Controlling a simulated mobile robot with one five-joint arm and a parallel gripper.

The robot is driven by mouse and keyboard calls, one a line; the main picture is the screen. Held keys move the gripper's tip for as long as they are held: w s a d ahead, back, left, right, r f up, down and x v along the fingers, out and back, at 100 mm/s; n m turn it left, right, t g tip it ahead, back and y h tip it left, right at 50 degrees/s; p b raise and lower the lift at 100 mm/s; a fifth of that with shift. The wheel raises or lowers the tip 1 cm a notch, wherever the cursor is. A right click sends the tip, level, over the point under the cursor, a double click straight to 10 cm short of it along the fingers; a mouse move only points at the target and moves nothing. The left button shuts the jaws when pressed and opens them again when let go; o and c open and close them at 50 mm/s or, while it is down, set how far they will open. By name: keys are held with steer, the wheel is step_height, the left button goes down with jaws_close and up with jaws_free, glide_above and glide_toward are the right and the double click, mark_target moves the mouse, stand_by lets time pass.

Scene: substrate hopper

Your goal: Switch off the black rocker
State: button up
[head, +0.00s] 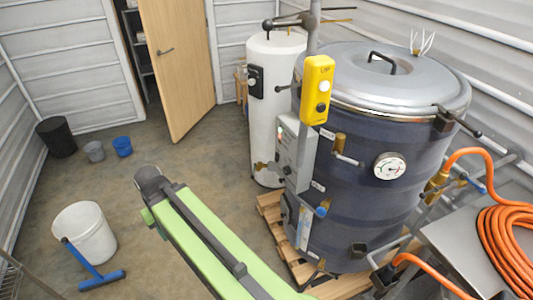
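I cannot make out a black rocker for certain. A grey control box (297,158) is fixed to the front of the dark blue hopper vessel (360,190), with small details on its left side too small to read. Above it a yellow switch box (318,72) on a grey post carries a pale round button and a darker round one. A black box (256,81) sits on the white tank (275,120) behind. My green arm reaches up from the bottom edge to a dark joint at the left, apart from the vessel. My gripper's fingers do not show.
The vessel stands on a wooden pallet (270,210). An orange hose (505,245) lies coiled on a metal table at the right. A white bucket (85,232) and blue squeegee (100,280) are at the left. The floor between bucket and pallet is open; a wooden door (178,65) stands ajar behind.

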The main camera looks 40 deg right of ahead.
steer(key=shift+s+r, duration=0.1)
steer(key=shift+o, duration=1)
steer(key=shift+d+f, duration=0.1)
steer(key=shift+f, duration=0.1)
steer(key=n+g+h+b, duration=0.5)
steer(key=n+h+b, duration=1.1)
steer(key=b, duration=1.4)
glide_toward(277, 155)
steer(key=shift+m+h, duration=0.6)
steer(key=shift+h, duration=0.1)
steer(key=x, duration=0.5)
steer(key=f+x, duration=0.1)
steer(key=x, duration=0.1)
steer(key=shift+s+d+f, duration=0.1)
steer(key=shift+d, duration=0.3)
